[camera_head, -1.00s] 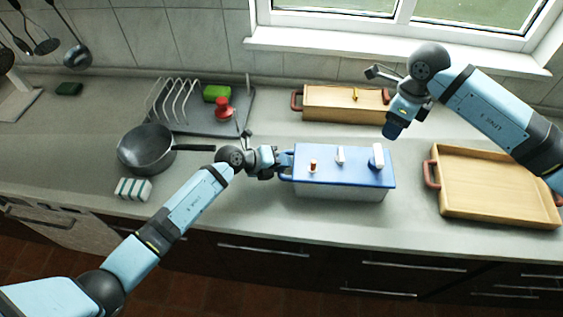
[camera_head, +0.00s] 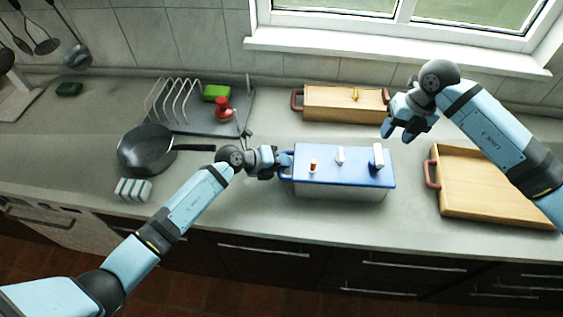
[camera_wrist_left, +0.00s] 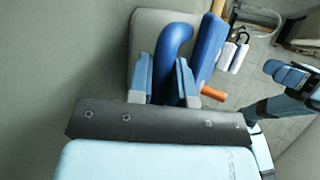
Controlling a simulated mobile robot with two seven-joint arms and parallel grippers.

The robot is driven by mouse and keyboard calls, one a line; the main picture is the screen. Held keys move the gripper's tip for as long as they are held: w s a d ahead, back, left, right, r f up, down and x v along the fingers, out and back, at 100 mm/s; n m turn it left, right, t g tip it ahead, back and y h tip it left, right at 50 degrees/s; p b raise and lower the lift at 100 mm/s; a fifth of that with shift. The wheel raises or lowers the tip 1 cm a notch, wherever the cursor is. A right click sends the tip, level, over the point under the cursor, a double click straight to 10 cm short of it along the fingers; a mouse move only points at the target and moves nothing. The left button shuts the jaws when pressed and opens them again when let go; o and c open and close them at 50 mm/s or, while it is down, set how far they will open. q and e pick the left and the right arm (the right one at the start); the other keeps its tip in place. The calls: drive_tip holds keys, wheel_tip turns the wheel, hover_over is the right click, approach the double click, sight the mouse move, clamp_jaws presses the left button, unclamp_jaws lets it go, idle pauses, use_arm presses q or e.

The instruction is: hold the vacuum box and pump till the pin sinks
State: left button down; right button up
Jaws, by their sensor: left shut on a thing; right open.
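The vacuum box (camera_head: 340,190) stands on the counter with a blue lid (camera_head: 325,174). On the lid are an orange-and-white pin (camera_head: 313,166) standing up at the left, a small white part (camera_head: 340,155) in the middle and a larger white pump knob (camera_head: 378,157) at the right. My left gripper (camera_head: 283,162) is shut on the blue handle at the box's left end; the left wrist view shows the handle (camera_wrist_left: 172,50) between the fingers. My right gripper (camera_head: 396,132) is open and empty, above and behind the right end of the box, apart from the pump knob.
A wooden tray (camera_head: 490,212) with red handles stands at the right, and a wooden box (camera_head: 345,112) stands behind. A black pan (camera_head: 147,150), a striped sponge (camera_head: 133,189) and a rack (camera_head: 180,100) are at the left. The counter in front of the box is narrow.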

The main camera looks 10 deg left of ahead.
sight(381, 154)
drive_tip(key=f, duration=0.2)
drive_tip(key=a+f, duration=0.1)
drive_tip(key=f, duration=0.5)
drive_tip(key=shift+a, duration=0.3)
drive_tip(key=shift+c, duration=0.3)
